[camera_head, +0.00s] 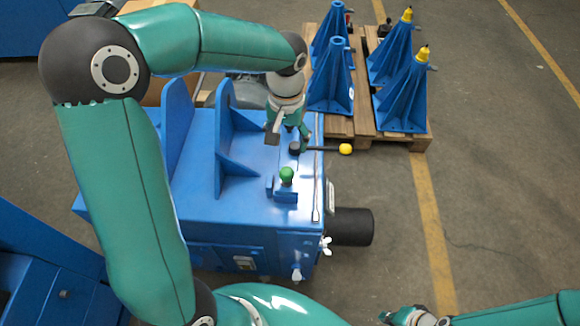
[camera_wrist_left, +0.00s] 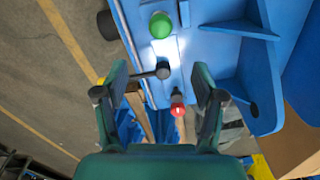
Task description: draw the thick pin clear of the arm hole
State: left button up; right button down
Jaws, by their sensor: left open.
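My left gripper (camera_head: 291,140) is open, low over the blue machine top (camera_head: 250,200). In the left wrist view its two fingers (camera_wrist_left: 162,85) stand apart. A red-ended pin (camera_wrist_left: 177,104) shows between them, not clasped; I cannot tell whether it is the thick pin. Beside it is a dark lever arm with a black hub (camera_wrist_left: 163,70); its yellow ball end (camera_head: 345,149) points right in the head view. A green ball knob (camera_head: 287,174) stands on a small blue block nearer me. The arm hole is not clearly visible. My right gripper (camera_head: 410,316) is at the bottom edge, its fingers unclear.
Upright blue ribs (camera_head: 226,135) stand on the machine left of the gripper. A black cylinder (camera_head: 350,227) sticks out of its right side. A wooden pallet (camera_head: 423,143) with blue stands (camera_head: 403,92) lies behind to the right. The floor at right is clear.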

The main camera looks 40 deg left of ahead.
aim_at(287, 168)
pick_arm(q)
notch_tip(287, 168, down, 14)
jog(key=shift+r, duration=0.1)
dwell(0.5)
jog(key=shift+r, duration=0.1)
grip_shut()
